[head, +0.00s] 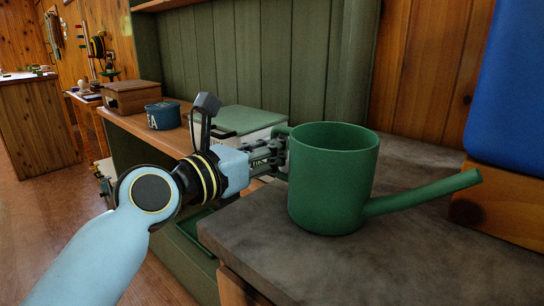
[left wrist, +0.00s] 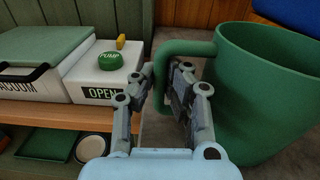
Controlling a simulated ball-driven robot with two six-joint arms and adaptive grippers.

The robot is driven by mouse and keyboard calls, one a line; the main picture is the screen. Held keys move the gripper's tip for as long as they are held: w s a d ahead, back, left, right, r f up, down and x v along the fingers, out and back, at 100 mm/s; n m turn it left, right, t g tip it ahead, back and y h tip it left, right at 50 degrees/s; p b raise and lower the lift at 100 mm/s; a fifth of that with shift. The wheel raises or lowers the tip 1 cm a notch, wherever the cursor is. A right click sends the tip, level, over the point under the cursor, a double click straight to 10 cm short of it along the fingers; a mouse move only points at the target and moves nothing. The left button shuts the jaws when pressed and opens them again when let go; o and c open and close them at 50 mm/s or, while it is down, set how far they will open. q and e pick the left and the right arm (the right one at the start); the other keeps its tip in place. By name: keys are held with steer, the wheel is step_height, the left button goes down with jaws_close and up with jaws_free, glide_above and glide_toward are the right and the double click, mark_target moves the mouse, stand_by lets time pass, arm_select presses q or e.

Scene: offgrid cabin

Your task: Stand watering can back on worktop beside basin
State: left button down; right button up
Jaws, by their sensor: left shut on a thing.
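The green watering can (head: 330,185) is upright over the grey worktop (head: 410,270), with its spout pointing right. It also shows at the right of the left wrist view (left wrist: 265,95). My left gripper (head: 278,155) comes in from the left and is shut on the can's handle; the fingers (left wrist: 170,85) sit around the handle's side in the left wrist view. I cannot tell whether the can's base touches the worktop. No basin shows clearly. My right gripper is out of view.
A blue container (head: 520,100) stands on a wooden block (head: 490,207) at the right. A lower wooden shelf left of the worktop holds a white box with a green lid (head: 240,119), a blue tin (head: 163,116) and a brown box (head: 131,97). The worktop's front is clear.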

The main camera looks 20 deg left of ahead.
arm_select(q)
steer(key=shift+r, duration=0.25)
steer(key=c, duration=1.9)
jaws_free()
steer(key=shift+f, duration=0.25)
steer(key=o, duration=0.5)
steer(key=shift+c, duration=0.2)
steer(key=shift+s+r, duration=0.15)
steer(key=p+v, duration=0.2)
steer(key=v, duration=0.9)
steer(key=shift+s+a, duration=0.15)
steer(key=shift+s, duration=0.25)
